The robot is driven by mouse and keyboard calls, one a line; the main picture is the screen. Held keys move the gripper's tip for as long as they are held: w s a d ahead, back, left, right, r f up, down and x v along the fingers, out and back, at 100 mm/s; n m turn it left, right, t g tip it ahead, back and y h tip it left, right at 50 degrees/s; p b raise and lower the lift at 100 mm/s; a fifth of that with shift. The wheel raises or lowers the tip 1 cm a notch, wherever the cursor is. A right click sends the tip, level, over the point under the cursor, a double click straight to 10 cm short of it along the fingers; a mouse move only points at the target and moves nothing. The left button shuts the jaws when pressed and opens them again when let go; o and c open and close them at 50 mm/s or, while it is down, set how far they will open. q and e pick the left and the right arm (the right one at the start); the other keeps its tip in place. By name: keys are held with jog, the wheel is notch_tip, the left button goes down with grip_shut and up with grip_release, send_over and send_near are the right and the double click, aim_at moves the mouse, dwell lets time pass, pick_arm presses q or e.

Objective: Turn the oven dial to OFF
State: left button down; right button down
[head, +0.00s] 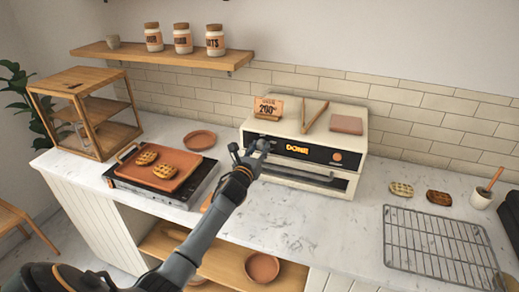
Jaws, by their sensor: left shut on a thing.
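The oven (310,178) is a cream box with a black front panel, standing on the counter against the tiled wall. Its panel has a lit orange display (297,149) and a round orange button (337,157) at the right. My left gripper (252,148) is at the left end of the panel, shut on the dial there. The fingers hide most of the dial, so I cannot read its setting. The oven door below looks closed. My right gripper is not in view.
A griddle (128,168) with two waffles is left of the oven, near a plate (199,140) and a wooden rack (84,112). A sign (268,107), tongs (313,117) and a folded cloth (346,125) lie on the oven. A cooling rack (440,245) is at right.

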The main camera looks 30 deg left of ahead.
pick_arm(q)
jog(key=n, duration=0.5)
jog(key=shift+b, duration=0.35)
jog(key=n, duration=0.5)
jog(key=shift+n, duration=0.4)
jog(key=n, duration=0.5)
jog(key=shift+d+r, duration=0.1)
jog(key=n, duration=0.4)
jog(key=shift+n, duration=0.4)
jog(key=n, duration=0.4)
jog(key=shift+n, duration=0.3)
jog(key=n, duration=0.5)
jog(key=n+p, duration=0.1)
jog(key=n, duration=0.5)
jog(key=shift+n, duration=2.2)
